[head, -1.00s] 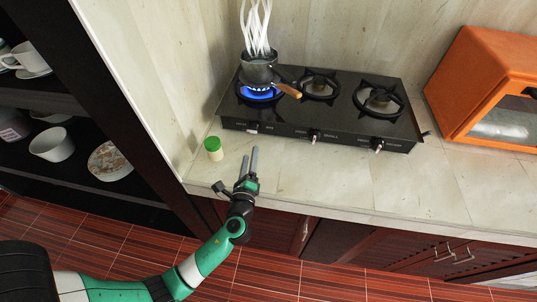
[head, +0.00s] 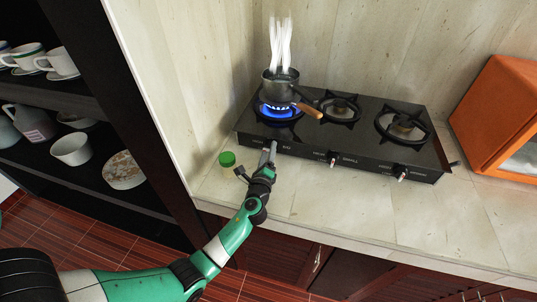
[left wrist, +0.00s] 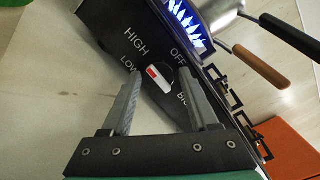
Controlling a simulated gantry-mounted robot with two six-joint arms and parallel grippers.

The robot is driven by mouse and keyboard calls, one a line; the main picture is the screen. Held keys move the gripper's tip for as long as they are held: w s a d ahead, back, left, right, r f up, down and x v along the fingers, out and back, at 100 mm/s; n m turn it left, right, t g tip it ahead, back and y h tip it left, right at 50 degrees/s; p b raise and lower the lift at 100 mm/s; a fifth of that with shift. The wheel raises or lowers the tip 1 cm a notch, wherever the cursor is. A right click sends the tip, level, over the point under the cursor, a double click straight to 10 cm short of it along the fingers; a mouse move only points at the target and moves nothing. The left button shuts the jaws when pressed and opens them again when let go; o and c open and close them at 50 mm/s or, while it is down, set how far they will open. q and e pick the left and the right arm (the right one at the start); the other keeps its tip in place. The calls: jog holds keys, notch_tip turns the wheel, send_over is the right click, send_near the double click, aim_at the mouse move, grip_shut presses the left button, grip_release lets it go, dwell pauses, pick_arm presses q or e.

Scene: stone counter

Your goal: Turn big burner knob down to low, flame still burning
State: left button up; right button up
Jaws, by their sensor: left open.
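The big burner knob (left wrist: 158,78) shows in the left wrist view as a white knob with a red mark. The red mark is on the knob's left side, facing the LOW label; HIGH is above that, OFF upper right and BIG lower right. My left gripper (left wrist: 160,82) is open, with a finger on either side of the knob; I cannot tell if they touch it. In the head view my left gripper (head: 269,152) is at the stove's front left and hides this knob. The blue flame (head: 279,111) burns under a steaming saucepan (head: 280,88).
The black stove (head: 300,148) has two more burners and two more front knobs to the right. An orange oven (head: 495,115) stands at the right.

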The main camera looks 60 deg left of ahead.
pick_arm(q)
grip_shut()
dwell(0.3)
jog(key=shift+n, duration=0.3)
jog(key=n+b, duration=0.1)
jog(key=n, duration=0.5)
jog(key=shift+h, duration=0.4)
jog(key=n, duration=0.3)
jog(key=shift+a+r+h+b, duration=0.1)
jog(key=shift+h+b, duration=0.2)
jog(key=shift+b, duration=0.1)
jog(key=shift+n+b, duration=0.3)
jog(key=shift+n, duration=1.5)
jog(key=shift+r+h, duration=0.1)
jog(key=shift+h, duration=0.2)
